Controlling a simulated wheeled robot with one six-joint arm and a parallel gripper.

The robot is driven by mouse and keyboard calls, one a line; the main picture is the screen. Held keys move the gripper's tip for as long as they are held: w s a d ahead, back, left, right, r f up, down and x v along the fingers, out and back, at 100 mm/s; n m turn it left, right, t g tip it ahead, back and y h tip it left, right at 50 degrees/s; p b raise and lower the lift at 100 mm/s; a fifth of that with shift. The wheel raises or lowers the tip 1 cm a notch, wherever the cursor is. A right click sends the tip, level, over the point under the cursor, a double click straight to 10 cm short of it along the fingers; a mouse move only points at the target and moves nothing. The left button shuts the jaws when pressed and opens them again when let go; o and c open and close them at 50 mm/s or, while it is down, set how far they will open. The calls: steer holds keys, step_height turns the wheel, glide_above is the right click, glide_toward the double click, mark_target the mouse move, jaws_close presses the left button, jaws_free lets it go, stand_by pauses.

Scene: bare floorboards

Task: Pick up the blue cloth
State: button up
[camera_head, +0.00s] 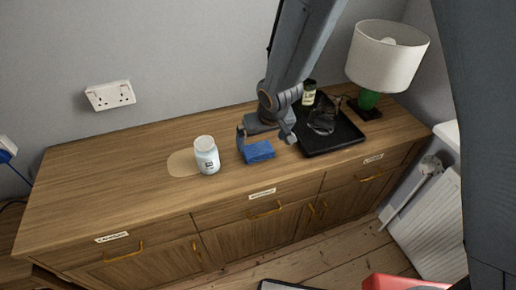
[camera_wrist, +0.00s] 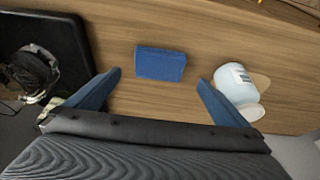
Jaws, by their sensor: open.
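The blue cloth (camera_head: 258,151) is a small folded rectangle lying on the wooden sideboard, near the middle of its top. In the wrist view the cloth (camera_wrist: 160,64) lies ahead of my gripper (camera_wrist: 159,84), roughly centred between the two fingers and a little beyond their tips. In the head view my gripper (camera_head: 266,138) is low over the sideboard, right beside the cloth on its far side. The fingers are spread wide and nothing is between them. I cannot tell the exact height of the fingertips above the top.
A white jar (camera_head: 207,156) stands left of the cloth, close to one finger in the wrist view (camera_wrist: 237,84). A black tray (camera_head: 338,144) holding a dark item and a small jar (camera_head: 309,93) is at right. A lamp (camera_head: 387,55) stands behind. The sideboard's left end is clear.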

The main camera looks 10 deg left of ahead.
mark_target(258, 149)
steer(key=shift+b+x, duration=2.65)
steer(key=shift+x, duration=1.2)
steer(key=shift+w+r, duration=0.15)
steer(key=shift+w, duration=0.05)
steer(key=c, duration=1)
